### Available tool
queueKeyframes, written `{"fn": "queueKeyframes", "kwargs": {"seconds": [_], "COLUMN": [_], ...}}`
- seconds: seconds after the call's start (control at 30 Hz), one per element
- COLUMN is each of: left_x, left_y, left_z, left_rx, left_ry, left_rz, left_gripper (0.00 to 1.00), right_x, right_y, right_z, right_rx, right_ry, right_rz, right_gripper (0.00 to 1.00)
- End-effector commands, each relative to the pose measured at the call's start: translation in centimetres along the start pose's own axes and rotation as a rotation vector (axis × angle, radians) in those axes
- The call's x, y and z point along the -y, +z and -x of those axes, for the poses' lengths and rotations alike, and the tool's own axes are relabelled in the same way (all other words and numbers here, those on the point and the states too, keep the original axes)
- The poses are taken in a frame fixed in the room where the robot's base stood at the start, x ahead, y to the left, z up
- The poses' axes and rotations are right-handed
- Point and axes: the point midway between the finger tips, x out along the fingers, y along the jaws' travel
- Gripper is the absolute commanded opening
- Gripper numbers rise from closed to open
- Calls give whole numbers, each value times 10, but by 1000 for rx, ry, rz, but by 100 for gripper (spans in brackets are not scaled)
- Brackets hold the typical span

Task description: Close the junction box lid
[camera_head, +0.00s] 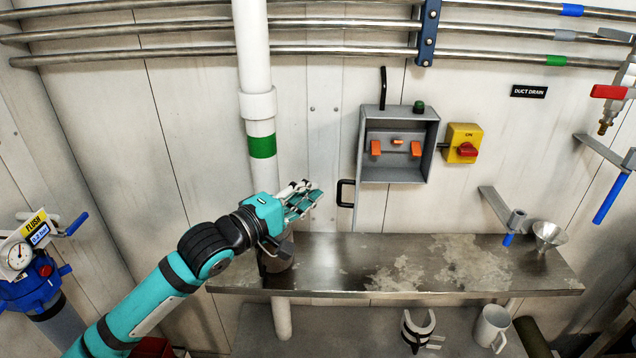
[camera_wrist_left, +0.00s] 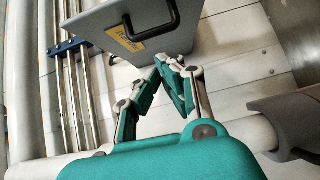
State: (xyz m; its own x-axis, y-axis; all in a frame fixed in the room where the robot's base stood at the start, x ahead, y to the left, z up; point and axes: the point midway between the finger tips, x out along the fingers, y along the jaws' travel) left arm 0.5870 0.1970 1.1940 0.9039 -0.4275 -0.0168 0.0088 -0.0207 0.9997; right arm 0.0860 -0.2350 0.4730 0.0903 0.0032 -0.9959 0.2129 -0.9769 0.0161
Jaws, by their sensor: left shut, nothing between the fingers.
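The grey junction box (camera_head: 398,174) is on the wall with its front open and orange parts showing inside. Its lid (camera_head: 358,168) stands swung out at the box's left side, seen almost edge-on in the head view. The lid's black handle (camera_head: 346,193) sticks out to the left. In the left wrist view the lid (camera_wrist_left: 108,32) is a grey panel with a yellow label and the black handle (camera_wrist_left: 152,22). My left gripper (camera_head: 314,190) is shut and empty, left of the handle and apart from it in the head view. My right gripper is not in view.
A white vertical pipe (camera_head: 252,50) with a green band stands behind my left arm. A metal bench (camera_head: 400,262) runs below the box. A yellow switch with a red knob (camera_head: 464,144) is right of the box. A funnel (camera_head: 547,234) is at the bench's right end.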

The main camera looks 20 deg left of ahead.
Motion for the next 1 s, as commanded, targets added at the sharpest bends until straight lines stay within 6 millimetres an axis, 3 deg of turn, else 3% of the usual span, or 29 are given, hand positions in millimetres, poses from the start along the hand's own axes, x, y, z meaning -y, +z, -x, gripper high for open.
{"fn": "queueKeyframes", "kwargs": {"seconds": [0.23, 1.0], "left_x": [-1, -1], "left_y": [14, 17], "left_z": [-14, -16], "left_rx": [-2, -54], "left_ry": [0, 0], "left_rz": [0, 2], "left_gripper": [0, 0], "right_x": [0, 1], "right_y": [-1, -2], "right_z": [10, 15], "right_rx": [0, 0], "right_ry": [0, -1], "right_rz": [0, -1], "right_gripper": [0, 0]}}
